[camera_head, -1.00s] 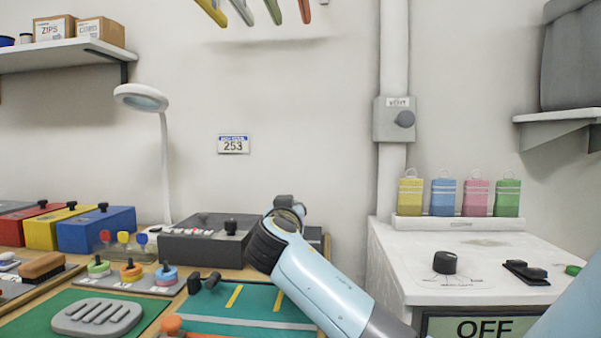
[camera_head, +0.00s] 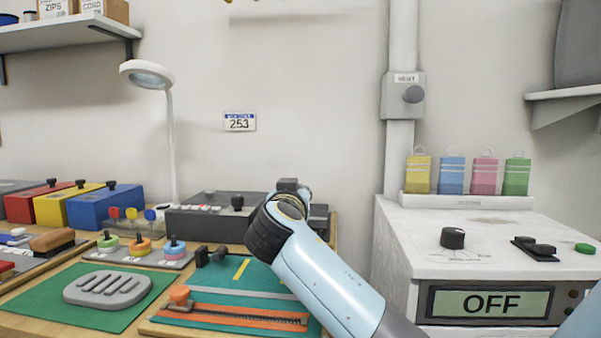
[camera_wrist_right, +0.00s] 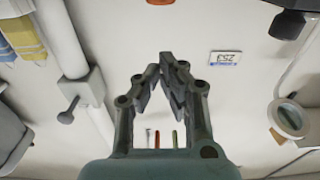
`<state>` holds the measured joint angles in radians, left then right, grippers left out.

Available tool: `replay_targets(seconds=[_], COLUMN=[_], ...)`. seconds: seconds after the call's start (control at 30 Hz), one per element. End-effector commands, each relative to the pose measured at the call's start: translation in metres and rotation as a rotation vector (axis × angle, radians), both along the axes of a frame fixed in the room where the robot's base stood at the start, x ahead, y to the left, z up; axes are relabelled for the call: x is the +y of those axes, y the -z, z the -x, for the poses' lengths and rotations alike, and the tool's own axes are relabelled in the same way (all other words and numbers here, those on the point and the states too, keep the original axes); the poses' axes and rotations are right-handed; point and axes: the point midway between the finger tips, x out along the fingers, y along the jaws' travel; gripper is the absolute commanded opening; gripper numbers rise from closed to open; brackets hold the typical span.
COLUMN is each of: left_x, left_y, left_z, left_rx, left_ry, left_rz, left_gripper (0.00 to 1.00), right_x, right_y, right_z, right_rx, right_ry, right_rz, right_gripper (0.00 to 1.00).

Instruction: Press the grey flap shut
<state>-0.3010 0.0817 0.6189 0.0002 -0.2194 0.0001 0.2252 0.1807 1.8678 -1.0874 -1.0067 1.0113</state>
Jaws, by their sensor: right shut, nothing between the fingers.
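No part is clearly recognisable as a flap. My left gripper is not in view.
A white cabinet (camera_head: 440,225) with a dial and an OFF display stands at right. On the bench are a dark grey control box (camera_head: 190,224), coloured boxes, a green mat (camera_head: 50,303) and a lamp (camera_head: 172,140). The wall between lamp and pipe is largely clear.

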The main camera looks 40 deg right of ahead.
Motion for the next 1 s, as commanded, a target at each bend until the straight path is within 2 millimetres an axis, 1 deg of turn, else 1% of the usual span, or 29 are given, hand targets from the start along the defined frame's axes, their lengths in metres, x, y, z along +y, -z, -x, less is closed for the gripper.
replay_targets(seconds=[0.03, 0.2, 0.4, 0.6, 1.0], left_x=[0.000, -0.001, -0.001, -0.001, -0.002], left_y=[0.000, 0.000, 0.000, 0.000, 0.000], left_z=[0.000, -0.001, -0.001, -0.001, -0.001], left_rx=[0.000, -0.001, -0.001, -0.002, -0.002], left_ry=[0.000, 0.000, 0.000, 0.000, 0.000], left_rz=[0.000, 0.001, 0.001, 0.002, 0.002], left_gripper=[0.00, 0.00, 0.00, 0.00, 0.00], right_x=[0.010, 0.038, 0.061, 0.068, 0.068], right_y=[0.002, 0.003, 0.003, 0.002, 0.002], right_z=[0.007, 0.030, 0.049, 0.055, 0.055], right_rx=[0.000, 0.000, 0.000, -0.001, 0.000], right_ry=[-0.002, -0.002, -0.001, 0.000, 0.000], right_rz=[-0.005, -0.005, -0.003, 0.001, 0.001], right_gripper=[0.00, 0.00, 0.00, 0.00, 0.00])
